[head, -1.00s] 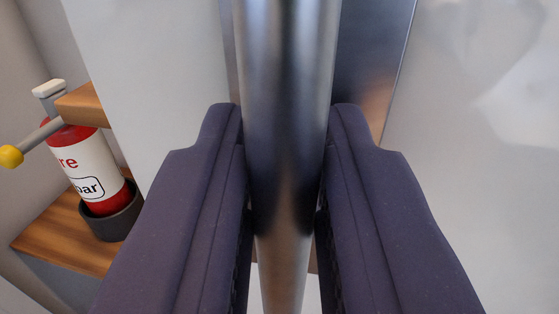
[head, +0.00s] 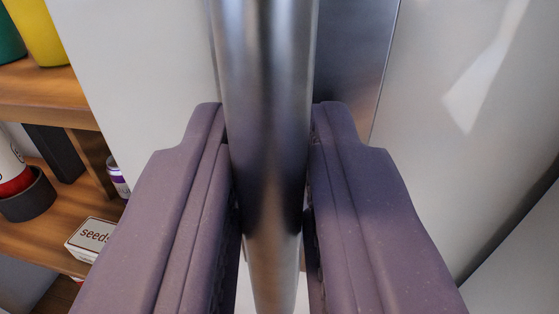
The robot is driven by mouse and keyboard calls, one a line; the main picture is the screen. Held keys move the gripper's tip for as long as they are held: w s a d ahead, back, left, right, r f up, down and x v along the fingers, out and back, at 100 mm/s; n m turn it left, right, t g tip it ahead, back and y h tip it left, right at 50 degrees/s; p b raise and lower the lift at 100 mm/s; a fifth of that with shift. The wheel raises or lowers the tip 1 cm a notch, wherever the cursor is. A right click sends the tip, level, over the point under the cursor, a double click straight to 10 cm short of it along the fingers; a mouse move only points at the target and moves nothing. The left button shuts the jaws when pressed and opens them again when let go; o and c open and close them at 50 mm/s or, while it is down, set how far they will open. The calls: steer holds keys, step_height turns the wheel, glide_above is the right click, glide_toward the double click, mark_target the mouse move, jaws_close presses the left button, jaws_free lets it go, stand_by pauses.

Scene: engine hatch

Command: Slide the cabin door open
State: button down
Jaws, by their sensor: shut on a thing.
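A shiny round metal bar handle (head: 268,60) runs up the middle of the head view. Behind it is a grey metal plate (head: 353,60) on a pale door panel (head: 450,80). My gripper (head: 266,125) has its two purple-grey fingers on either side of the bar and is shut on it.
At the left, past the pale panel's edge, are wooden shelves (head: 45,92). They hold a seeds box (head: 92,238), a small can (head: 117,180), a red and white cylinder in a dark cup (head: 28,195), and yellow and green containers (head: 38,30). A dark gap (head: 515,225) shows at the lower right.

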steer(key=shift+s+d+f, duration=0.1)
steer(key=shift+d, duration=0.05)
steer(key=c, duration=1.2)
jaws_free()
steer(key=s, duration=0.2)
steer(key=s+p, duration=0.1)
steer(key=s, duration=0.2)
steer(key=s+p, duration=0.1)
steer(key=s, duration=0.1)
steer(key=shift+s+a, duration=0.25)
steer(key=shift+s, duration=0.15)
